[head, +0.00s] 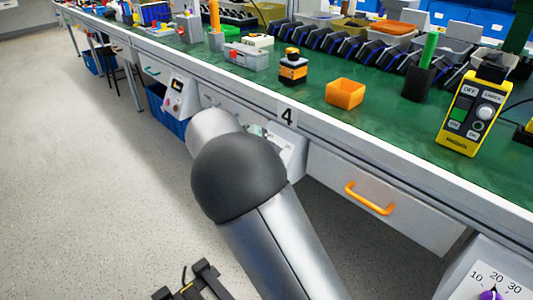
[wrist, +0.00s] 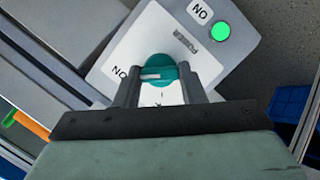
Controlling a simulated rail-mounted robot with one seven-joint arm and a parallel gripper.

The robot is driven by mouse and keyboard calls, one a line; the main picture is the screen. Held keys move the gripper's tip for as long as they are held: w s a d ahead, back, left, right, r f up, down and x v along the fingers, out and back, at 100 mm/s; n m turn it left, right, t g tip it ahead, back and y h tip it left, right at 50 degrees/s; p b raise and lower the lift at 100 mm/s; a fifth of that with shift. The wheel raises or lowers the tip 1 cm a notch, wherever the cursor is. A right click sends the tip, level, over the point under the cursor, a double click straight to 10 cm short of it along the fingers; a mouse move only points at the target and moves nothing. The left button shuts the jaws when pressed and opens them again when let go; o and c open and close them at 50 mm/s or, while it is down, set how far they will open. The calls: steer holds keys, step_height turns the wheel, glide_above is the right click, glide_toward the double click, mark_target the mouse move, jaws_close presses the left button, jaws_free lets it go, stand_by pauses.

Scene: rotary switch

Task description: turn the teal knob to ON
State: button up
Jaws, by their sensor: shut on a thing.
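In the wrist view, the teal knob (wrist: 160,65) sits on a white plate (wrist: 150,25) of a grey switch box. Its short white mark lies level in the picture, toward the left, where an upside-down ON label (wrist: 122,72) is printed. My gripper (wrist: 157,77) is shut on the knob, one finger on each side. A green lamp (wrist: 220,32) looks bright, beside another ON label (wrist: 200,12) and a POWER label. In the head view, the switch box (head: 292,150) shows partly under the bench edge. My arm hides the knob and gripper there.
The green-topped bench (head: 300,98) runs above the box. A drawer with an orange handle (head: 369,198) is to its right, another control box (head: 181,97) to its left. A dial panel (head: 497,275) is at the lower right. The floor at left is mostly clear.

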stand_by(0.5)
steer(key=o, duration=1)
steer(key=p+v, duration=0.5)
steer(key=v, duration=1.2)
steer(key=shift+s+a+r, duration=0.1)
steer(key=shift+r, duration=0.1)
